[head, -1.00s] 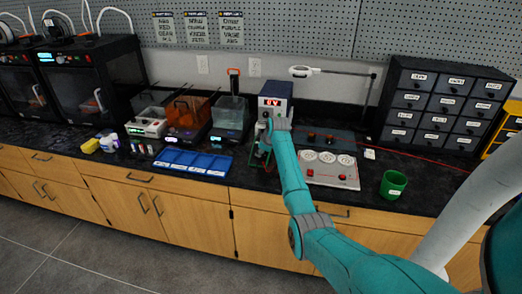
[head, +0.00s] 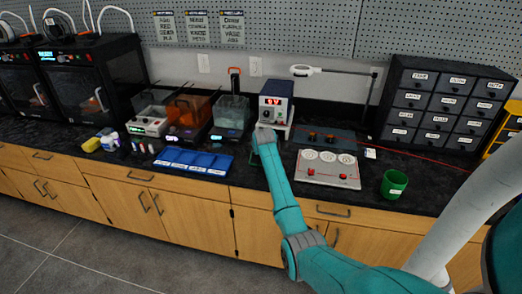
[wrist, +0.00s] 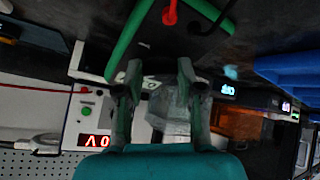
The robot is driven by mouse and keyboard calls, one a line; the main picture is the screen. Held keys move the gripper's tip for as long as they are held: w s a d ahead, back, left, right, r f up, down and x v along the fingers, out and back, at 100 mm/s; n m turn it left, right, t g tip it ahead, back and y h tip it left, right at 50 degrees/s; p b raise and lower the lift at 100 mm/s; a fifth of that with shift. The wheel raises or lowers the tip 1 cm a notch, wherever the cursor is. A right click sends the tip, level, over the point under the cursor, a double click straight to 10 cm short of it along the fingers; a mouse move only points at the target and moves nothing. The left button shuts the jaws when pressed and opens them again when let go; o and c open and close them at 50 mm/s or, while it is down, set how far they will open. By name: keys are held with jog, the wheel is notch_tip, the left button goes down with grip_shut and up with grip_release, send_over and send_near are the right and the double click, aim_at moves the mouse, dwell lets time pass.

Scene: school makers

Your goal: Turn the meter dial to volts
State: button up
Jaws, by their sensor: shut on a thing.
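I cannot see a dial clearly; the fingers cover part of the meter's front.
A blue tray (head: 193,161) lies left of my arm. A panel with three gauges (head: 329,169) and a green cup (head: 393,183) stand to the right.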

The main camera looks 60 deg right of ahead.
jog(key=shift+f+m, duration=0.1)
jog(key=shift+m, duration=0.3)
jog(key=o, duration=1.1)
jog(key=shift+o, duration=0.2)
jog(key=shift+a, duration=0.1)
jog(key=v, duration=1.2)
jog(key=shift+a, duration=0.1)
